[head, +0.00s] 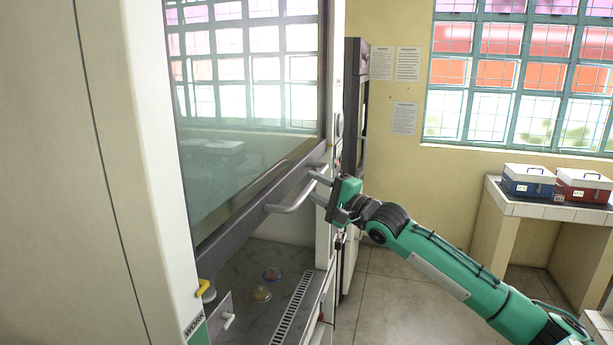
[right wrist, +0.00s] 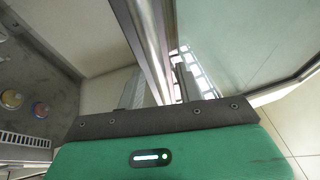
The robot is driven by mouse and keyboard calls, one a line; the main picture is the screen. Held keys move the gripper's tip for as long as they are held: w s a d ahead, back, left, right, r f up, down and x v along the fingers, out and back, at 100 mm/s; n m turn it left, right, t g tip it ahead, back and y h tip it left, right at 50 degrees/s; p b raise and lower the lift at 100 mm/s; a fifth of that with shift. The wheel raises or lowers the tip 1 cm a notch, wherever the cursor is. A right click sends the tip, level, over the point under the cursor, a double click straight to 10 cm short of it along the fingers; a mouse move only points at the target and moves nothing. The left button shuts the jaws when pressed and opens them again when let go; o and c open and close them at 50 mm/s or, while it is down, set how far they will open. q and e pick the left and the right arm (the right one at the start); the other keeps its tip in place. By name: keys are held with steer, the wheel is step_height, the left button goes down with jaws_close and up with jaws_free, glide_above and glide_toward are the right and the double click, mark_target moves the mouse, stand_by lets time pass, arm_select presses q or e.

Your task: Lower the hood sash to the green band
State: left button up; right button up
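The fume hood's glass sash (head: 245,110) stands raised, with its dark bottom rail above an open gap. A grey bar handle (head: 290,208) sticks out from that rail. The green band (head: 199,334) shows at the lower left on the hood's front post, by the "WORK" lettering, well below the rail. My right gripper (head: 318,188) is at the right end of the handle, its two fingers apart. In the right wrist view the metal bar (right wrist: 150,40) runs between the fingers (right wrist: 158,88); firm contact is unclear. My left gripper is out of view.
Inside the hood, small yellow and pink dishes (head: 261,294) lie on the grey work surface, near a slotted front grille (head: 292,308). A blue box (head: 527,181) and a red box (head: 583,186) stand on a bench at right. Floor between is clear.

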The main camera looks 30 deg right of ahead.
steer(key=shift+p+x, duration=0.6)
steer(key=shift+x, duration=0.95)
jaws_close()
